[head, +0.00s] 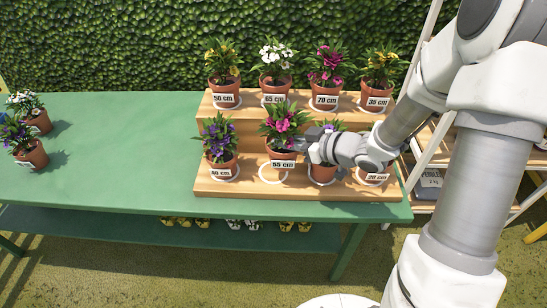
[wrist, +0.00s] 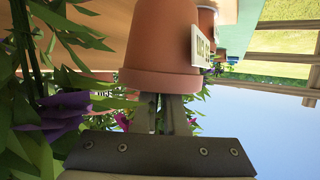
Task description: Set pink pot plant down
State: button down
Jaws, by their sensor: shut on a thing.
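The pink pot plant (head: 284,128) has magenta-pink flowers and a terracotta pot with a white "55 cm" label. It is over the lower step of the wooden stand (head: 240,187), upright. A white ring (head: 272,177) shows on the step just below the pot; I cannot tell whether the pot touches the step. My gripper (head: 302,144) comes from the right and is shut on the pot's rim.
A purple-flowered pot (head: 219,142) stands left on the lower step. Another pot (head: 323,172) stands close on the right, partly behind my arm. Several labelled pots line the upper step, including a white-flowered one (head: 276,65).

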jog(key=x, duration=0.3)
jog(key=shift+w+a+f, duration=0.1)
jog(key=shift+a+f, duration=0.1)
jog(key=shift+f, duration=0.1)
jog(key=shift+f+b, duration=1)
jog(key=shift+f, duration=0.95)
jog(key=shift+f, duration=0.1)
jog(key=shift+f, duration=0.15)
jog(key=c, duration=1)
grip_release()
